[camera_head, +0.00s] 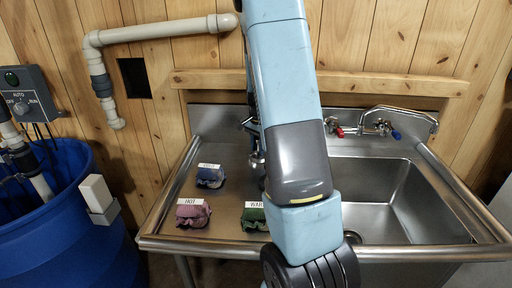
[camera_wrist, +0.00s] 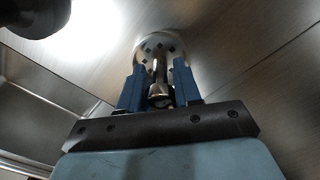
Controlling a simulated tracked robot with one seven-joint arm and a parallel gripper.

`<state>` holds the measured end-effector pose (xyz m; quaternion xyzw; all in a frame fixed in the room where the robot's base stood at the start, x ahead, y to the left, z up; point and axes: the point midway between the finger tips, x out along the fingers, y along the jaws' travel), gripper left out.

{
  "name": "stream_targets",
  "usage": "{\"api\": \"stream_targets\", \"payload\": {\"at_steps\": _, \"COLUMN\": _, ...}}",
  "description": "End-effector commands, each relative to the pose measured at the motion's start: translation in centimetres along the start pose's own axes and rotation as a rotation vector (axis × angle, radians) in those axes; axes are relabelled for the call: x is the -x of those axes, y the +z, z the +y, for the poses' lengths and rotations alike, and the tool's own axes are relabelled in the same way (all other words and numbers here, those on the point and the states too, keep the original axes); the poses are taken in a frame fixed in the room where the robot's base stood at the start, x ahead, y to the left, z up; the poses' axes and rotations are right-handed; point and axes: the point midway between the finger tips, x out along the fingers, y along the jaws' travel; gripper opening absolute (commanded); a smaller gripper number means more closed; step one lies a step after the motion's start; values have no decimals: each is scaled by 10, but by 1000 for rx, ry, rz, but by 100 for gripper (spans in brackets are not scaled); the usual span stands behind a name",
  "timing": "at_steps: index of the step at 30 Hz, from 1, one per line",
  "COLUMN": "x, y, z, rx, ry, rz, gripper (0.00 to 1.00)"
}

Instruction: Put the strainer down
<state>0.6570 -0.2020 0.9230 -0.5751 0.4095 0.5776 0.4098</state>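The strainer (camera_wrist: 158,46) is a round metal disc with small holes and a central stem with a knob. In the wrist view it lies just beyond the fingertips of my gripper (camera_wrist: 160,84). The two blue fingers stand close on either side of the knob and appear shut on it. I cannot tell whether the disc touches the steel behind it. In the head view my arm hides most of the gripper, which is over the drainboard (camera_head: 227,160) left of the basin. The strainer is not clearly visible there.
The sink basin (camera_head: 400,195) is to the right, its drain (camera_head: 352,237) partly behind my arm. A blue cloth (camera_head: 210,177), a pink cloth (camera_head: 193,214) and a green cloth (camera_head: 254,217), each with a label, lie on the drainboard. A faucet (camera_head: 375,125) is behind.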

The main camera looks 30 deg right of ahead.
Motion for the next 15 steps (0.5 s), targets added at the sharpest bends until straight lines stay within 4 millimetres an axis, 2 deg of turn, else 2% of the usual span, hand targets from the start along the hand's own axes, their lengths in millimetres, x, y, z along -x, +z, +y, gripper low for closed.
{"api": "stream_targets", "payload": {"at_steps": 1, "x": 0, "y": 0, "z": 0, "rx": 0, "ry": 0, "rz": 0, "gripper": 39}}
{"api": "stream_targets", "payload": {"at_steps": 6, "x": 0, "y": 0, "z": 0, "rx": 0, "ry": 0, "rz": 0, "gripper": 55}}
{"api": "stream_targets", "payload": {"at_steps": 15, "x": 3, "y": 0, "z": 0, "rx": 1, "ry": -1, "rz": 0, "gripper": 55}}
